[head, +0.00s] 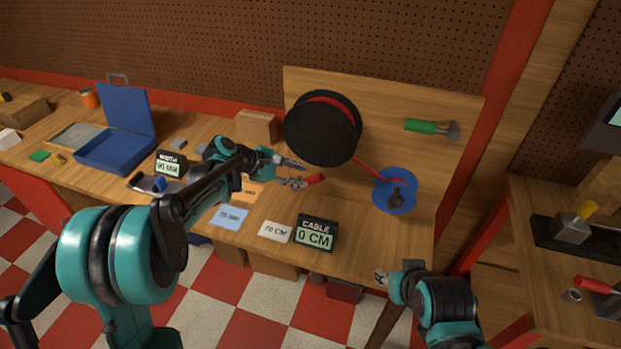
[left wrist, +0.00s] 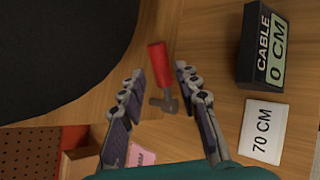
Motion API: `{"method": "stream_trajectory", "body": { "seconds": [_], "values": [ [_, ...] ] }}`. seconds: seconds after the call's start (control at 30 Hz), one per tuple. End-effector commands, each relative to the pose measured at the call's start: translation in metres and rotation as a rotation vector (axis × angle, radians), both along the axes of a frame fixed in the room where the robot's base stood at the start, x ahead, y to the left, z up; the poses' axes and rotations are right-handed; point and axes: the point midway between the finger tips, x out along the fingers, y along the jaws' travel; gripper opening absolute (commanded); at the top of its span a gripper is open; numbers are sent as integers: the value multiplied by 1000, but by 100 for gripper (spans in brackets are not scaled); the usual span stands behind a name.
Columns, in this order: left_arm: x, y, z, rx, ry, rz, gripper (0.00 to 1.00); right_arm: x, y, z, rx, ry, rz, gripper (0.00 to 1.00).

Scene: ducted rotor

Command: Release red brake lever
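A red-handled piece with a grey metal crosspiece (head: 315,179) lies on the workbench below the big black reel. In the left wrist view its red handle (left wrist: 158,65) shows between and slightly beyond my fingertips; I cannot tell whether it is a lever or a loose tool. My left gripper (head: 299,174) is open around it, with a gap on each side in the left wrist view (left wrist: 160,72). Another red handle (head: 595,285) sits on a dark fixture on the right bench. My right gripper (head: 381,276) is at the bench's front edge; its fingers are too small to judge.
The black reel (head: 320,135) stands close behind my left gripper. A blue spool (head: 395,191) and a green-handled tool (head: 425,127) are to the right. The cable display (head: 316,234) and 70 CM card (head: 275,232) lie in front. An open blue case (head: 117,150) is at left.

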Motion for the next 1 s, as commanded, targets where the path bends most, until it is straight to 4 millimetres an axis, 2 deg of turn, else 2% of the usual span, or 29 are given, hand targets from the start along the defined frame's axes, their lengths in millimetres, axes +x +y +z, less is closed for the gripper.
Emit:
{"method": "stream_trajectory", "body": {
  "seconds": [0.1, 0.23, 0.6, 0.63, 0.73, 0.77, 0.87, 1.0],
  "values": [
    [-8, 18, 15, 1, -1, 3, 32, 0, 0, 0, 0, 0, 0, 40],
    [-14, 29, 25, 1, 1, 1, 32, 0, 0, 0, 0, 0, 0, 40],
    [-18, 35, 30, 1, -1, 0, 32, 0, 0, 0, 0, 0, 0, 40],
    [-18, 35, 30, 1, -1, 0, 30, 0, 0, 0, 0, 0, 0, 40],
    [-18, 35, 31, 7, -19, -10, 3, 0, 0, 1, 0, 0, 0, 40],
    [-18, 36, 31, 14, -37, -19, 0, 0, 0, 2, 0, 0, 0, 40],
    [-21, 38, 34, 60, -162, -79, 0, 0, 0, 6, 0, 0, 0, 40],
    [-29, 44, 41, 202, -469, -224, 0, 0, 0, 16, 0, 0, 0, 40]
  ]
}}
